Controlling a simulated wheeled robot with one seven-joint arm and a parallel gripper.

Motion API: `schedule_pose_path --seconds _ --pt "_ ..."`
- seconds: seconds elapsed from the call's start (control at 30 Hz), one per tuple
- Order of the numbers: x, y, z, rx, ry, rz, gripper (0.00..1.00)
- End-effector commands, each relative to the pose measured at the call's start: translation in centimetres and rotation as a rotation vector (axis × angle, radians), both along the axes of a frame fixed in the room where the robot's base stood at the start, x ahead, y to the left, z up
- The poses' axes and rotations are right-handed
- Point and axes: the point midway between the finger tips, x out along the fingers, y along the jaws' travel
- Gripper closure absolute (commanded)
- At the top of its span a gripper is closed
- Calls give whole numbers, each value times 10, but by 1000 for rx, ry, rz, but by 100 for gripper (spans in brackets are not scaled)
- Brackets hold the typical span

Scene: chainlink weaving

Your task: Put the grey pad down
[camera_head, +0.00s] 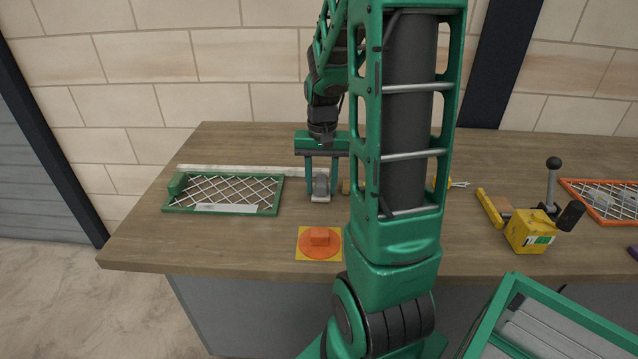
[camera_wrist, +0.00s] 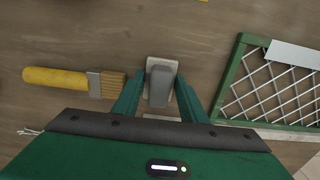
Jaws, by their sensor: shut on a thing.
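The grey pad (camera_head: 321,185) is a small block with a rounded grey grip on a pale flat base. My gripper (camera_head: 322,179) points down with its two green fingers on either side of the pad's grip, shut on it. In the wrist view the pad (camera_wrist: 160,88) sits between the fingertips of my gripper (camera_wrist: 159,92). The pad is at or very close to the wooden worktop (camera_head: 240,245); I cannot tell whether its base touches the wood.
A green frame with wire mesh (camera_head: 225,192) lies left of the pad. A yellow-handled brush (camera_wrist: 58,79) lies on the other side. A yellow tool (camera_head: 530,230) and an orange mesh frame (camera_head: 600,198) are at right.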

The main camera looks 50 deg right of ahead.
Motion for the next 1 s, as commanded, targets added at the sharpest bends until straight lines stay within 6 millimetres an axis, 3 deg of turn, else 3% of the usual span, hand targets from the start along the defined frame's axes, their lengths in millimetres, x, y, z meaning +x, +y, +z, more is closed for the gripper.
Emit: schedule_pose_path --seconds 0.23,0.27,0.3,0.33,0.73,1.0 --pt "0 0 -2 0 0 0 90" --pt "0 0 -2 -1 -1 0 54" --pt "1 0 -2 -1 -1 1 45" --pt "0 0 -2 -1 -1 1 43" --pt "1 0 6 -2 -3 1 43" --pt "2 0 53 -3 -5 1 43"
